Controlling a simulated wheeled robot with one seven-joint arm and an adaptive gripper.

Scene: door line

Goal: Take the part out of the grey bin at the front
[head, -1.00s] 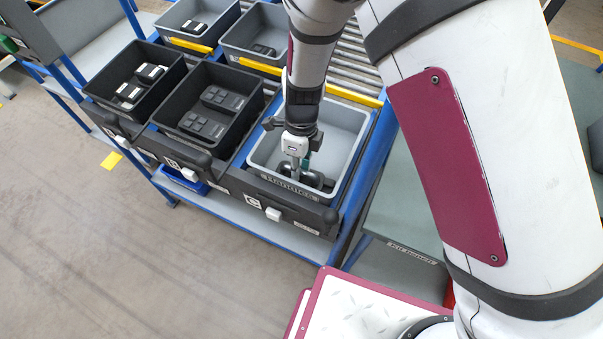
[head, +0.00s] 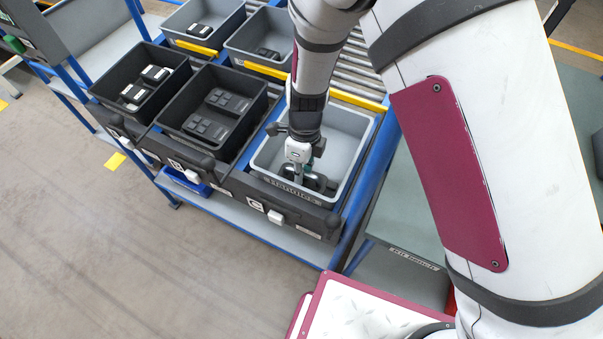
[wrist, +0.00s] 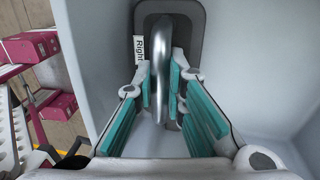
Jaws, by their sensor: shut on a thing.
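The grey bin (head: 355,126) marked "Handles" stands at the front of the rack. My gripper (wrist: 160,95) reaches down inside it. The part is a door handle (wrist: 160,50) with a curved silver bar and a dark rounded backplate; a white label reading "Right" lies beside the bar. In the wrist view my teal-padded fingers are shut on the bar from both sides. The head view shows dark handle parts (head: 317,183) low in the bin, partly hidden by my gripper (head: 300,170). I cannot tell whether the held handle is clear of the bin floor.
Grey bins (head: 203,20) with parts sit behind, past yellow strips (head: 258,69). A blue rack post (head: 365,205) and a kit bench (head: 405,215) are close on the right.

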